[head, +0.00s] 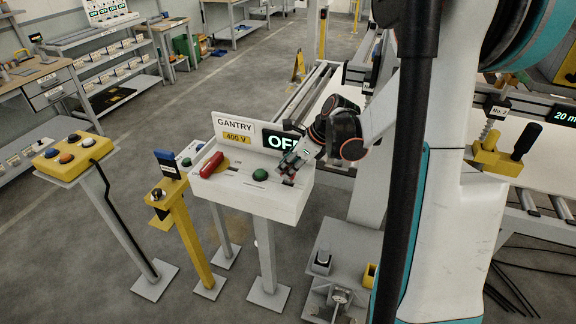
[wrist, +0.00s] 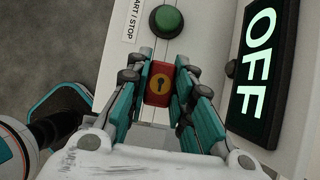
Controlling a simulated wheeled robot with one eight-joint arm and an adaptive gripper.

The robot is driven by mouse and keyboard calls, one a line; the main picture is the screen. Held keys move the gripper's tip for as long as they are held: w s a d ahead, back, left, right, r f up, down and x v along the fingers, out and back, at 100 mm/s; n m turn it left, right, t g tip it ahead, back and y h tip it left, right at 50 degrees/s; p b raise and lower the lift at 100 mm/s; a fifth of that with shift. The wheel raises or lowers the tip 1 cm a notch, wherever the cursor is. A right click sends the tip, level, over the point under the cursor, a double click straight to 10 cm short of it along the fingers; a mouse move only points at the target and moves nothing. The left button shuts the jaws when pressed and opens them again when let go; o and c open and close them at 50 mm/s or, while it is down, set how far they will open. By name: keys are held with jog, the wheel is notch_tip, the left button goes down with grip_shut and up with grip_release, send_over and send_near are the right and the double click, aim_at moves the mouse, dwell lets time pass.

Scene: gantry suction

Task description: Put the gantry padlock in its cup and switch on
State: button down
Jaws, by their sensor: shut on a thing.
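The gantry box (head: 235,199) is a white panel on a post, with a sign reading GANTRY and 400 V. Its display (head: 281,141) reads OFF, as it also does in the wrist view (wrist: 258,65). A red handle (head: 211,164) is at the panel's left and a green button (head: 260,174) near its middle; the button (wrist: 166,20) is beside a START / STOP label. My gripper (head: 288,168) is over the panel's right end. In the wrist view, its fingers (wrist: 157,76) are shut on the red padlock (wrist: 159,86), which has a brass keyhole plate. The fingers hide its sides.
A yellow post (head: 188,228) and a button stand (head: 73,156) are left of the gantry box. A grey holder (head: 322,260) and a yellow open-topped holder (head: 370,274) sit low at right; which is the padlock's cup is unclear. The floor (head: 100,220) between the left posts is bare.

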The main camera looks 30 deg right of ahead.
jog(key=shift+f+b, duration=1.15)
jog(key=shift+f, duration=0.35)
jog(key=c, duration=1.3)
grip_release()
jog(key=shift+r, duration=0.1)
jog(key=shift+v, duration=3.7)
jog(key=shift+c, duration=0.5)
